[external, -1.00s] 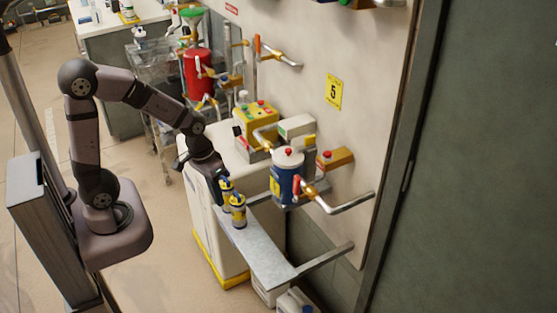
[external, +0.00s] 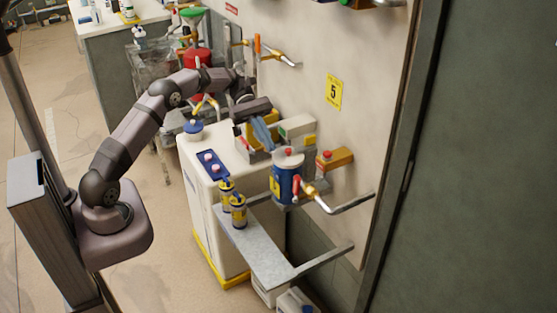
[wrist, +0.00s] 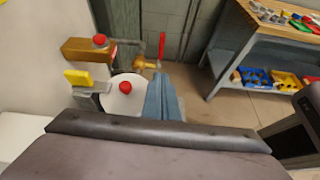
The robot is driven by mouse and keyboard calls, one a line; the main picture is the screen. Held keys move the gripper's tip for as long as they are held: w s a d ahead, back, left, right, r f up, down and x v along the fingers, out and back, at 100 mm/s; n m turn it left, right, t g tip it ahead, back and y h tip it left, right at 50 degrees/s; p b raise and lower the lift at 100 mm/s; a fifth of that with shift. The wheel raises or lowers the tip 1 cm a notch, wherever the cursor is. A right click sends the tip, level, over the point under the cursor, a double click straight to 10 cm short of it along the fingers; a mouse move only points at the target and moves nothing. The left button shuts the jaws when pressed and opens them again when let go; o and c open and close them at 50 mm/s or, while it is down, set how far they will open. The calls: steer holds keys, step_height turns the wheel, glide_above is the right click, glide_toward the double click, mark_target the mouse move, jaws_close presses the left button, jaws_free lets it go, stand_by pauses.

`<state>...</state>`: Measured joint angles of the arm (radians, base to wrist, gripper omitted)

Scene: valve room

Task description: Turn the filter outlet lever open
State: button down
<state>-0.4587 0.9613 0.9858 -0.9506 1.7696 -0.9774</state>
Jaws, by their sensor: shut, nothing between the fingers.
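The filter is a blue canister (external: 286,182) with a white lid and red cap, mounted on the wall. Its lid (wrist: 122,98) shows in the wrist view. The outlet lever (external: 297,187) is a short red handle on a brass valve at the canister's right, leading to a grey pipe. In the wrist view the lever (wrist: 162,46) points up the picture from the brass valve (wrist: 146,63). My gripper (external: 268,146) is shut and empty, above and left of the filter. In the wrist view its blue fingers (wrist: 163,82) overlap the lid's right side, below the lever; the distance is unclear.
A brass block with a red button (external: 335,159) sits right of the filter. Yellow-labelled bottles (external: 237,210) stand on the grey shelf below. A white cabinet (external: 228,235) stands beneath the arm. A workbench (wrist: 275,55) with coloured bins is farther off.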

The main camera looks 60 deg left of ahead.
steer(key=shift+a+r+h, duration=0.4)
steer(key=shift+a+r, duration=0.05)
steer(key=shift+a, duration=0.3)
steer(key=p, duration=0.4)
glide_toward(296, 191)
steer(key=x, duration=0.4)
steer(key=shift+w+r, duration=0.15)
steer(key=shift+w, duration=0.2)
steer(key=shift+r, duration=0.15)
